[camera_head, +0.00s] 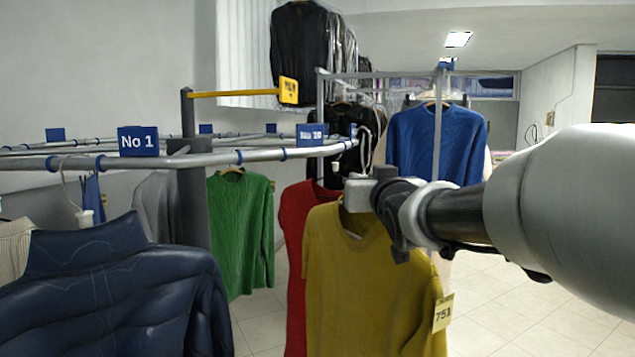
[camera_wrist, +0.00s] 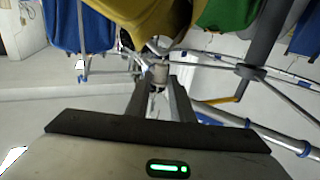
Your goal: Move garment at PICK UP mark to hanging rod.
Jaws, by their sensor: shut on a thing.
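A mustard-yellow sweater (camera_head: 365,280) with a paper tag reading 751 (camera_head: 443,313) hangs upright on a hanger in the head view. My gripper (camera_head: 358,194) is shut on the hanger's neck just above the collar. In the wrist view my gripper (camera_wrist: 158,85) has the pale hanger neck (camera_wrist: 159,72) between its fingers, with the yellow cloth (camera_wrist: 150,20) beyond. The white hook (camera_head: 366,145) stands above the gripper, beside the near end of the grey rod (camera_head: 240,157). I cannot tell whether the hook touches the rod.
A yellow arm sign (camera_head: 288,91) stands over the rod; its text is unreadable. A blue No 1 marker (camera_head: 138,141) sits on the rod. A navy jacket (camera_head: 110,290), green sweater (camera_head: 240,235) and red garment (camera_head: 296,240) hang nearby. A blue sweater (camera_head: 410,140) hangs behind.

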